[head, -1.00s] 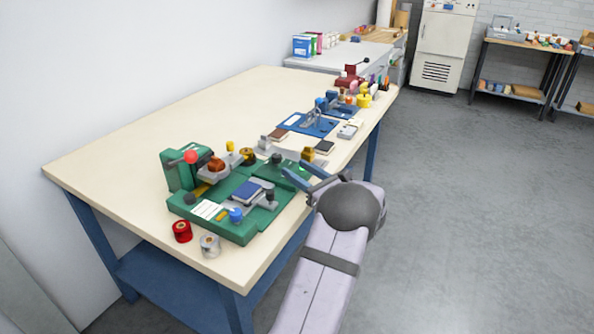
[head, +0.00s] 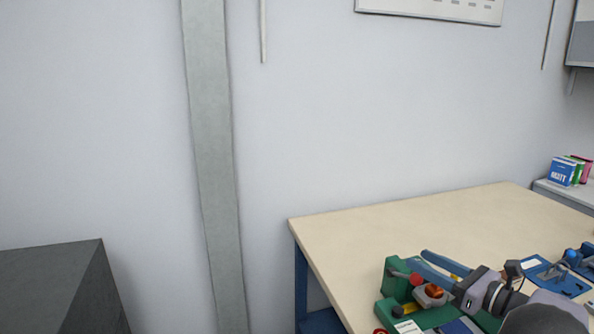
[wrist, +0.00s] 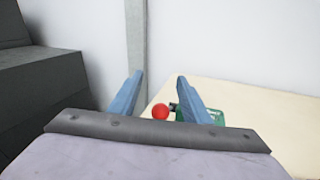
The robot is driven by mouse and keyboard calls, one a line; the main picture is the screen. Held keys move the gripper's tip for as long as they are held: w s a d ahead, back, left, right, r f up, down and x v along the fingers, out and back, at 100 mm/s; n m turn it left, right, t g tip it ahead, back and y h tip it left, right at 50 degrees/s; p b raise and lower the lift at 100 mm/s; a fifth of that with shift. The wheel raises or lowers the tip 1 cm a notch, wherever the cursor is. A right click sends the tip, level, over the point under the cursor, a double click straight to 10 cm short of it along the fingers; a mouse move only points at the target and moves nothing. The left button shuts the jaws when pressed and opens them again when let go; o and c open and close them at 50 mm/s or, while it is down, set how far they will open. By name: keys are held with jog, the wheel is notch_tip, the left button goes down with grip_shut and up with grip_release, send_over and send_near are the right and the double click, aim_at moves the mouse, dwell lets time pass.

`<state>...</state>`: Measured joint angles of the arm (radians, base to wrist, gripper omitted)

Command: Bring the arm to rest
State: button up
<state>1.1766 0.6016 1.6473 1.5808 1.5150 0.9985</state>
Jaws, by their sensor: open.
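My gripper (head: 417,258) is at the lower right of the head view, over the green fixture (head: 392,279) on the table (head: 400,222). Its two blue fingers are apart with nothing between them. In the wrist view my gripper (wrist: 160,76) also shows open, with the fingers pointing toward the wall. The red knob (wrist: 160,112) of the fixture shows low between the fingers, beyond them. I cannot tell the exact height of the gripper above the fixture. My arm hides part of the fixture and the table's right side.
A blue fixture (head: 552,275) lies to the right of my gripper. Boxes (head: 563,171) stand on a counter at the far right. A dark grey block (head: 60,285) is at the lower left. The table's back part is clear. A grey post (head: 212,160) runs up the wall.

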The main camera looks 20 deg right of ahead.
jog(key=w+a+f+n+g+y+b, duration=0.1)
jog(key=a+f+n+g+y, duration=0.2)
jog(key=a, duration=0.5)
jog(key=w+a+f+n+g+b, duration=0.1)
jog(key=a+f+n+g+b, duration=0.2)
jog(key=a, duration=0.5)
jog(key=s+a+f+n+g+b, duration=0.1)
jog(key=s+a+f+n+g, duration=0.25)
jog(key=a+f, duration=0.25)
jog(key=s+a+f+n+g+b, duration=0.1)
jog(key=s+a+f+n+g, duration=0.3)
jog(key=a, duration=0.3)
jog(key=s+a+f+n+g+h+b, duration=0.25)
jog(key=s+f+n+h, duration=0.25)
jog(key=s+f+n, duration=0.4)
jog(key=s+a+f+n+g+h+b, duration=0.1)
jog(key=s+a+f+n+h+b, duration=0.1)
jog(key=s+f+n+h+b, duration=0.65)
jog(key=w+r+n+y+p, duration=0.1)
jog(key=w+r+y+p, duration=0.1)
jog(key=r+p, duration=0.7)
jog(key=w+r+n+y+p, duration=0.1)
jog(key=w+r+y+p, duration=0.1)
jog(key=r+p, duration=0.8)
jog(key=p, duration=0.3)
jog(key=shift+r+p, duration=0.15)
jog(key=shift+p, duration=0.25)
jog(key=shift+y, duration=0.25)
notch_tip(320, 180, down, 35)
jog(key=b, duration=3.5)
